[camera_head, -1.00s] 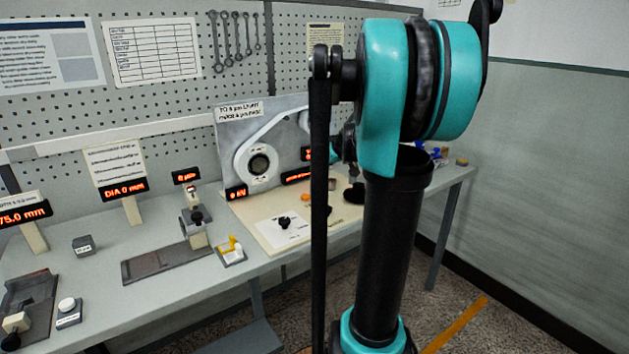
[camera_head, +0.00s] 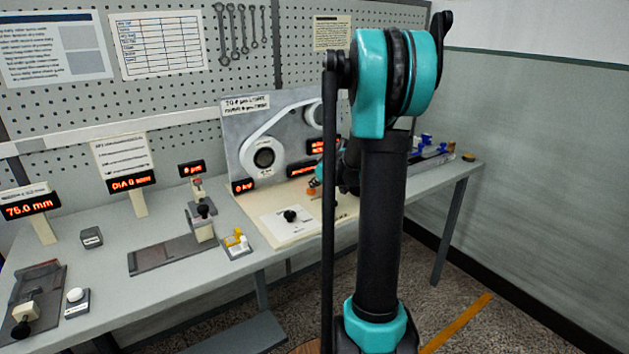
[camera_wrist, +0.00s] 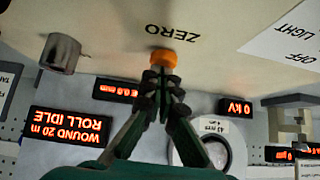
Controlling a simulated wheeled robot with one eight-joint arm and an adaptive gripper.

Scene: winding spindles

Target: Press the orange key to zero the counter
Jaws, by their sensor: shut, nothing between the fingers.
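The orange key (camera_wrist: 163,57) is a small round orange button on the pale panel, beside the printed word ZERO. It also shows in the head view (camera_head: 312,191), beside my arm. My gripper (camera_wrist: 161,74) is shut and empty. Its dark fingertips are right at the key and overlap its near edge in the wrist view; I cannot tell whether they touch or press it. The counter display (camera_wrist: 68,126) glows red and reads "WOUND 20 m ROLL IDLE". My arm hides part of the panel in the head view.
A grey knob (camera_wrist: 61,53) stands near the key. A white sheet with a black knob (camera_head: 290,215) lies left of the key in the head view. Other red displays (camera_wrist: 235,106) and a round spindle (camera_wrist: 210,152) are beyond. The bench front right of the panel is mostly clear.

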